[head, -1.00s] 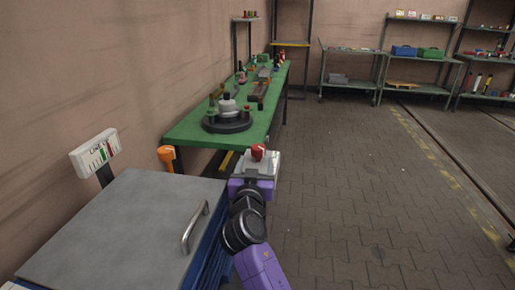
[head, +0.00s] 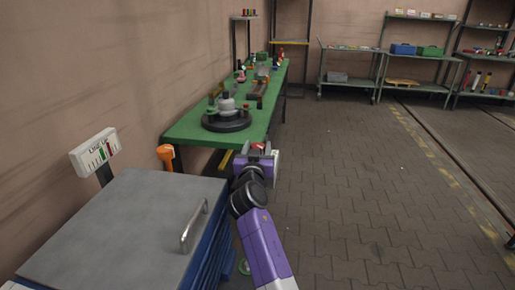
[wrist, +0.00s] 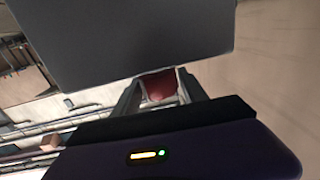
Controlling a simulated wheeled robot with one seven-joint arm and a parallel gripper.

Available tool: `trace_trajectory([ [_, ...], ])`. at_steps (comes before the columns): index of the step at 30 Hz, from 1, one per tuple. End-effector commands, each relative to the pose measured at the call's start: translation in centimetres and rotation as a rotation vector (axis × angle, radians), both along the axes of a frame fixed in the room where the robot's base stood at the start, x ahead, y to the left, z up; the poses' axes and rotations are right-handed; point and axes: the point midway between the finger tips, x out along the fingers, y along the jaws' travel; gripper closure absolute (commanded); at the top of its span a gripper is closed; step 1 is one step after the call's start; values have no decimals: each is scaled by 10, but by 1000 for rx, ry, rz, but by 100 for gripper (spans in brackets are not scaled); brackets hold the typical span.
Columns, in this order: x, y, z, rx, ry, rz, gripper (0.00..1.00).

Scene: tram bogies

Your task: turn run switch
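My gripper (head: 258,148) is in front of the green workbench, to the right of the grey-topped cabinet (head: 110,235), with a red piece at its end. In the wrist view the red piece (wrist: 158,85) sits between the two grey fingers (wrist: 160,92); I cannot tell whether they press on it. A dark grey panel (wrist: 130,40) covers the upper part of that view and hides the fingertips' far side. No switch is clearly marked. A small green ring (head: 244,267) shows low by the cabinet's blue right side, partly cut off by my arm. An orange knob-like thing (head: 166,154) stands behind the cabinet.
The cabinet top has a metal handle (head: 194,226). A white gauge board (head: 95,152) stands by the wall. The green workbench (head: 190,130) carries a round dark base and several small parts. Shelves (head: 415,80) line the back. The paved floor (head: 350,200) on the right is clear.

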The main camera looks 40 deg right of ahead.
Motion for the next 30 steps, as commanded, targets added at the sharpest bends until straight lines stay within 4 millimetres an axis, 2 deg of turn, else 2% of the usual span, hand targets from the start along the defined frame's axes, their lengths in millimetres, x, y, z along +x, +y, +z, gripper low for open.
trace_trajectory([
  [1, 0, 0, 0, 0, 0, 0, 62],
  [6, 0, 0, 0, 0, 0, 0, 95],
  [7, 0, 0, 0, 0, 0, 0, 98],
  [17, -1, -1, 3, 0, 3, 29, 98],
  [30, -2, -1, 7, 2, 4, 188, 98],
])
